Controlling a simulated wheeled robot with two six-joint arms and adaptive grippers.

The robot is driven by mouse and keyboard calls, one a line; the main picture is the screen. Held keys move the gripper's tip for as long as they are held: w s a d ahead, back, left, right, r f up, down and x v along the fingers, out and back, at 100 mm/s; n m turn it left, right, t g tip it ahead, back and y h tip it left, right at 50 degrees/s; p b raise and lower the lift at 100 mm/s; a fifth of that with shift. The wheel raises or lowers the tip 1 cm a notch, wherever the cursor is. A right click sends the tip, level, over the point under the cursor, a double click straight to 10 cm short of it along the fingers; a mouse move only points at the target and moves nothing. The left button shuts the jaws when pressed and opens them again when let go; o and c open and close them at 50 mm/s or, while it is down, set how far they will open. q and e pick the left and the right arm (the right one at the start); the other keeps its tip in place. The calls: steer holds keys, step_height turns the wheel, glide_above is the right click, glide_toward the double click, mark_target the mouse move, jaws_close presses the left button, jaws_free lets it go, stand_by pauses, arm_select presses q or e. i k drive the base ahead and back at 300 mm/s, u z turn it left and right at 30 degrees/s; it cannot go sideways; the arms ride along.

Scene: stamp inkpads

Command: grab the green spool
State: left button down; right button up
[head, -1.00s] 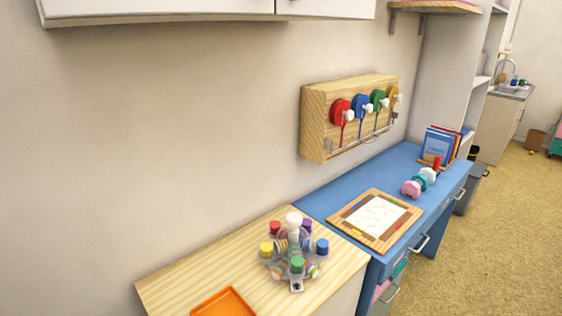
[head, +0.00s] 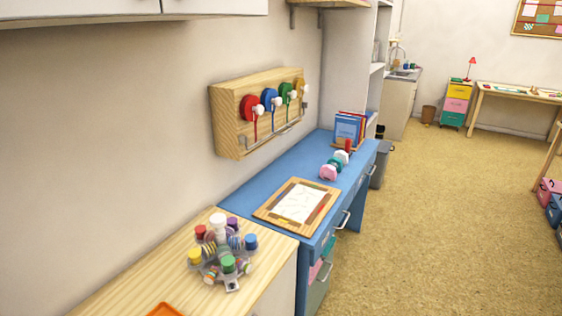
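The green spool (head: 287,93) hangs on the front of a wooden wall rack (head: 232,128), in a row of coloured spools. A red spool (head: 250,107) and a blue spool (head: 269,99) are to its left, and a yellow spool (head: 300,87) is to its right. White knobs stick out at the spools, and coloured strands hang down to a metal bar below. Neither of my grippers shows in the head view.
Below the rack is a blue desk (head: 252,184) with a framed paper board (head: 267,213), pink and teal rollers (head: 329,172) and books (head: 347,130). A carousel of coloured bottles (head: 228,264) stands on the wooden counter (head: 133,270). Open carpet lies at right.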

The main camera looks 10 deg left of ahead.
mark_target(227, 262)
steer(key=z, duration=1.35)
steer(key=i, duration=2.35)
steer(key=u, duration=3)
